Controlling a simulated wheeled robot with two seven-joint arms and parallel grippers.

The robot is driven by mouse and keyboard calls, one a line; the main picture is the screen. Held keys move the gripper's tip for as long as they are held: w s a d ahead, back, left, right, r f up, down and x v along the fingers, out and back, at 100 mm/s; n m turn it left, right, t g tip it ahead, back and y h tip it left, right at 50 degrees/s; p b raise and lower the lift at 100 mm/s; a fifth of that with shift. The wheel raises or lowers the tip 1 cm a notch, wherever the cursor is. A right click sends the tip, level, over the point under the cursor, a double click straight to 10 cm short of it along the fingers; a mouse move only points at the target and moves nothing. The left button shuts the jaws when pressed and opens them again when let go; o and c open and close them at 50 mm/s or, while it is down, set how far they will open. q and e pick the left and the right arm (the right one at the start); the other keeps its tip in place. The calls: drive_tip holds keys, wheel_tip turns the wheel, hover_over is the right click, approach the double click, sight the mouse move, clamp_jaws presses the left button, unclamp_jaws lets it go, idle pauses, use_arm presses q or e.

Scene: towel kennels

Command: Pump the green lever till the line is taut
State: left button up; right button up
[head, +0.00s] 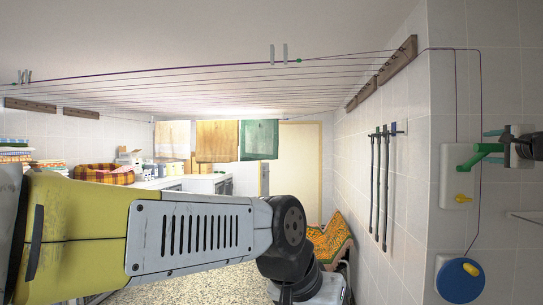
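The green lever (480,153) sticks out up and to the right from a white wall box (455,186) with a yellow catch (463,197). My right gripper (494,146) comes in from the right edge. Its teal fingers are apart, one above and one below the lever's free end, with gaps showing. A dark purple line (200,68) crosses under the ceiling and looks nearly straight; I cannot tell how tight it is. It bears green beads and grey pegs (278,54). A blue reel (460,281) sits below the box. My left arm crosses the foreground; its gripper is out of view.
Towels (217,141) hang from the lines at the back. Dark rods (385,185) hang on the right wall. A wooden line bracket (397,61) is above them. A checked basket (103,174) stands on the left counter. An orange patterned cloth (331,242) is low at centre right.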

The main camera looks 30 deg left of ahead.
drive_tip(key=shift+s+a+r, duration=0.1)
drive_tip(key=shift+r, duration=0.2)
drive_tip(key=v, duration=0.8)
drive_tip(key=shift+s, duration=0.4)
drive_tip(key=shift+f, duration=0.1)
drive_tip(key=s+a+f+n+g, duration=0.35)
drive_tip(key=s+a+f, duration=0.3)
drive_tip(key=s, duration=0.35)
drive_tip(key=s+a+f+n+g, duration=0.3)
drive_tip(key=s+a+f+n, duration=0.3)
drive_tip(key=s, duration=0.4)
drive_tip(key=s+d+f+n+g+h, duration=0.3)
drive_tip(key=s+f+n+g+h, duration=0.1)
drive_tip(key=s+f, duration=1.4)
drive_tip(key=s+n, duration=0.1)
drive_tip(key=s, duration=0.3)
